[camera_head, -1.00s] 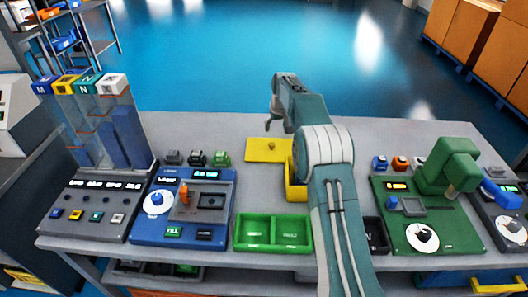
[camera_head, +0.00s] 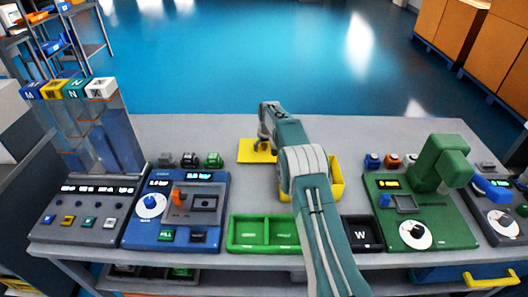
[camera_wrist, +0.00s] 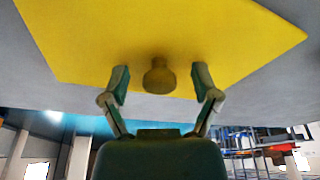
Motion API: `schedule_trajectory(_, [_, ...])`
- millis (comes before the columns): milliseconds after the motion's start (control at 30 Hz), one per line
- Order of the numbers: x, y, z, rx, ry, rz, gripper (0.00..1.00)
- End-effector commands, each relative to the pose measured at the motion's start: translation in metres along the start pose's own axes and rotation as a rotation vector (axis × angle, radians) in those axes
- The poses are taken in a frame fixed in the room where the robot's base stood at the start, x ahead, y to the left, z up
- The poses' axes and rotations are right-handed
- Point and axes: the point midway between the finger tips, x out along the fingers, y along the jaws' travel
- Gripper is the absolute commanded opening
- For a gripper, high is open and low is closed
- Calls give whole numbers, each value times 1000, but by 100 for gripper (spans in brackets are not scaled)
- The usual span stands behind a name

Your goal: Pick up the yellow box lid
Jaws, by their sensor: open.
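The yellow box lid (camera_head: 252,154) lies flat on the grey table, left of the yellow box (camera_head: 336,180), which my arm partly hides. In the wrist view the lid (camera_wrist: 230,35) fills the upper part, with its round yellow knob (camera_wrist: 159,76) near the edge closest to me. My gripper (camera_wrist: 161,80) is open, with one finger on each side of the knob and a gap on both sides. In the head view my gripper (camera_head: 264,148) is over the lid and hides the knob.
A green two-part tray (camera_head: 264,232) and a black W bin (camera_head: 361,235) stand at the front. A blue machine (camera_head: 175,210) is to the left and a green machine (camera_head: 425,205) to the right. Small blocks (camera_head: 190,160) stand left of the lid. The table behind the lid is clear.

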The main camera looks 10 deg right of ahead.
Motion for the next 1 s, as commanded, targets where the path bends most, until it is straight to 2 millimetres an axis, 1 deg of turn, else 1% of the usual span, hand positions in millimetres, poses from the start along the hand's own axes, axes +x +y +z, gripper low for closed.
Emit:
schedule_trajectory(133, [-1, 0, 0, 0, 1, 0, 79])
schedule_trajectory(167, [-1, 0, 0, 0, 1, 0, 66])
schedule_trajectory(200, [-1, 0, 0, 0, 1, 0, 48])
schedule_trajectory(267, [-1, 0, 0, 0, 1, 0, 22])
schedule_trajectory(300, [-1, 0, 0, 0, 1, 0, 4])
schedule_trajectory(333, [-1, 0, 0, 0, 1, 0, 0])
schedule_trajectory(633, [0, 0, 0, 0, 0, 0, 0])
schedule_trajectory(733, [-5, 0, -2, 0, 1, 0, 0])
schedule_trajectory(867, [-25, 0, -8, -1, 4, 1, 0])
schedule_trajectory(1000, [-54, 0, -16, -1, 5, 1, 0])
